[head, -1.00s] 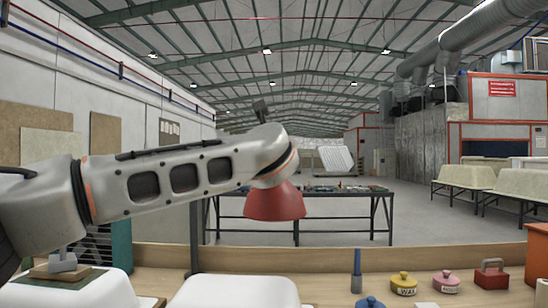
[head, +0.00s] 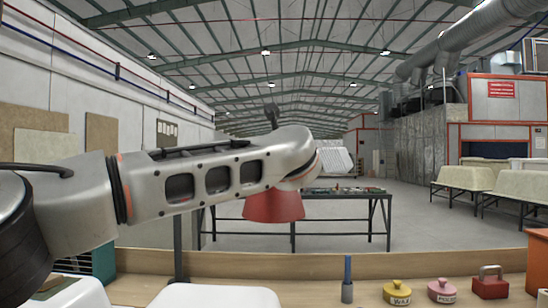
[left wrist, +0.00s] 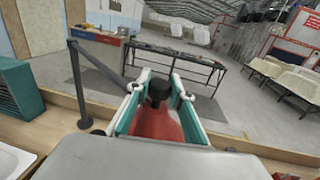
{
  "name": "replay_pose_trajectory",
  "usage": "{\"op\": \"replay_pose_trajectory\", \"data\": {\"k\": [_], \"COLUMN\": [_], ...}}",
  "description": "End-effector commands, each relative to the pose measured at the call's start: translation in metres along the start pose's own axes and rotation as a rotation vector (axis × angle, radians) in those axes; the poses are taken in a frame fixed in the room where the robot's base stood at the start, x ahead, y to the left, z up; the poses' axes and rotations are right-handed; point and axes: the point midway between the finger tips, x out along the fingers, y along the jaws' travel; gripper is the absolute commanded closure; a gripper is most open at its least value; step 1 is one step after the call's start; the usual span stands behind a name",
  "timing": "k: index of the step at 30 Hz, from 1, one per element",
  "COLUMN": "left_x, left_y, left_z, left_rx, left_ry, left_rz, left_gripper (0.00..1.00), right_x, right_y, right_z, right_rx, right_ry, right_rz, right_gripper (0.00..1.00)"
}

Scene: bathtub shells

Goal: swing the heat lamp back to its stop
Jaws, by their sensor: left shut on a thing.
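The heat lamp has a red conical shade (head: 274,206), which hangs below and behind my left forearm in the head view. Its dark post (head: 178,252) rises from the bench further left. In the left wrist view the red shade (left wrist: 158,125) and the dark neck (left wrist: 158,90) above it lie between the two teal-and-white fingers of my left gripper (left wrist: 158,84). The gripper is shut on the lamp; the exact contact is hard to see. In the head view my forearm hides these fingers. A dark slanted arm (left wrist: 102,67) runs from the post towards the gripper. My right gripper is not in view.
The wooden bench (head: 330,262) holds a white tub shell (head: 215,297), a blue-handled tool (head: 347,280), a yellow weight (head: 397,293), a pink weight (head: 441,291) and a red block (head: 490,283). A dark worktable (head: 345,196) stands behind. A teal louvred box (left wrist: 20,100) is at left.

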Motion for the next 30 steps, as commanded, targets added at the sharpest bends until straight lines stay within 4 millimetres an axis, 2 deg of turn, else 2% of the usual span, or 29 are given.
{"op": "replay_pose_trajectory", "data": {"k": [7, 8, 9, 22, 26, 30], "left_x": [0.0, 0.0, 0.0, -0.003, -0.013, -0.031], "left_y": [0.0, 0.0, 0.0, 0.0, -0.001, -0.001], "left_z": [-0.001, -0.001, -0.001, 0.001, 0.001, 0.001], "left_rx": [0.0, 0.0, 0.0, 0.0, 0.001, 0.002], "left_ry": [0.001, 0.001, 0.001, 0.0, -0.001, -0.002], "left_rz": [0.0, 0.0, 0.0, -0.001, -0.003, -0.003], "left_gripper": [1.0, 0.71, 0.61, 0.61, 0.61, 0.61], "right_x": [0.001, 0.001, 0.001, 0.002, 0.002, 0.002], "right_y": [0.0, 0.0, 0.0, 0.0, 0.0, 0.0], "right_z": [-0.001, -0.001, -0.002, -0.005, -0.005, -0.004], "right_rx": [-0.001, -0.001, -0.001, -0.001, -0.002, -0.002], "right_ry": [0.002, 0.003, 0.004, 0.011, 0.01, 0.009], "right_rz": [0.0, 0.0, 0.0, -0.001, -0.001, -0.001], "right_gripper": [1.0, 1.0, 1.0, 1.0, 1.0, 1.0]}}
